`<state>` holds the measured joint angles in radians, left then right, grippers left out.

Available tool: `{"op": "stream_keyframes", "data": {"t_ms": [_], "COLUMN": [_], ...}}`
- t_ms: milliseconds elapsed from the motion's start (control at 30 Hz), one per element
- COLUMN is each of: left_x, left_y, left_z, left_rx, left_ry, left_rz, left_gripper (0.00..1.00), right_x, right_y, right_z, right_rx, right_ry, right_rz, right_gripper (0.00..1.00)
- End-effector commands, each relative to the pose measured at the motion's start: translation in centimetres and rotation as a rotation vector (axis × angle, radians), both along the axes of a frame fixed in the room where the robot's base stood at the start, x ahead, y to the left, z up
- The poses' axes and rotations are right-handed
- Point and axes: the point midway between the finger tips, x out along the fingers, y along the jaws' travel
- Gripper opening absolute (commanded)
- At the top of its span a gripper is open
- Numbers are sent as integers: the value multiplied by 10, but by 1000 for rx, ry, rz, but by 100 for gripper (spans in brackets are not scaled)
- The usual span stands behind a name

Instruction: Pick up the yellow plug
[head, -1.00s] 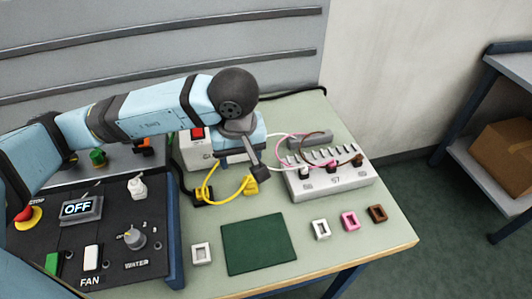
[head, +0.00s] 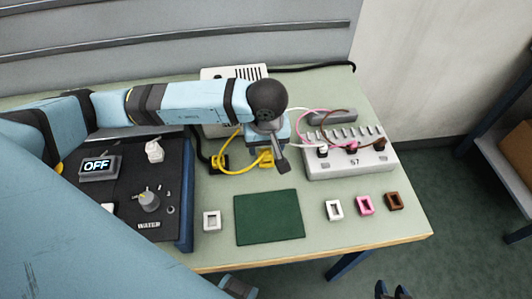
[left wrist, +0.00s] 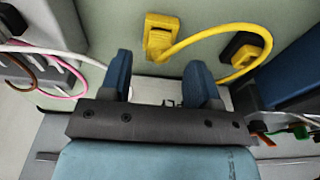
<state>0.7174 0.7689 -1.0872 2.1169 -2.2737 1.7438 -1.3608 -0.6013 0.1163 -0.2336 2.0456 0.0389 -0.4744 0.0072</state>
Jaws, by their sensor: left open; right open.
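The yellow plug (head: 266,160) lies on the green table, partly hidden by my left gripper (head: 270,152). A yellow cable loops from it to a black socket piece (head: 219,163) on its left. In the left wrist view, the plug (left wrist: 158,36) lies just past the fingertips of my left gripper (left wrist: 158,72), between their lines. Its fingers are apart with nothing between them. Contact with the plug is not seen. My right gripper (head: 392,291) shows only as two dark fingertips, apart and empty, at the bottom edge beyond the table's front.
A white socket strip (head: 350,163) with white, pink and brown plugs stands to the right. Small white, pink and brown frames (head: 365,205) lie in front of it. A green mat (head: 268,218) lies at the front. A black control panel (head: 125,200) is left.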

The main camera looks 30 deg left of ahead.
Motion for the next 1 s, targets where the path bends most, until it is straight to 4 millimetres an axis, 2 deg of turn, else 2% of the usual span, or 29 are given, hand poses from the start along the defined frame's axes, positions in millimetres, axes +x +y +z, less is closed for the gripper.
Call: {"op": "stream_keyframes", "data": {"t_ms": [100, 200, 467, 567, 700, 733, 1000], "left_x": [2, 3, 4, 4, 4, 4, 4], "left_y": [1, 1, 1, 1, 1, 1, 1], "left_z": [-19, -28, -31, -31, -31, -31, -30], "left_rx": [0, 0, 0, 0, 0, 0, 0], "left_ry": [4, 1, 0, 0, 0, 0, 0], "left_rz": [2, 1, 1, 1, 1, 1, 1], "left_gripper": [56, 56, 56, 38, 6, 2, 2], "right_x": [2, 2, 0, -2, -5, -6, -5], "right_y": [0, -1, -2, -3, -4, -4, -2], "right_z": [3, 3, 1, 0, -3, -3, -2], "right_rx": [0, -1, -4, -8, -12, -12, -9], "right_ry": [-7, -8, -4, 1, 7, 8, 8], "right_rz": [-2, -2, 1, 3, 6, 6, 5], "right_gripper": [43, 43, 43, 43, 43, 43, 43]}}
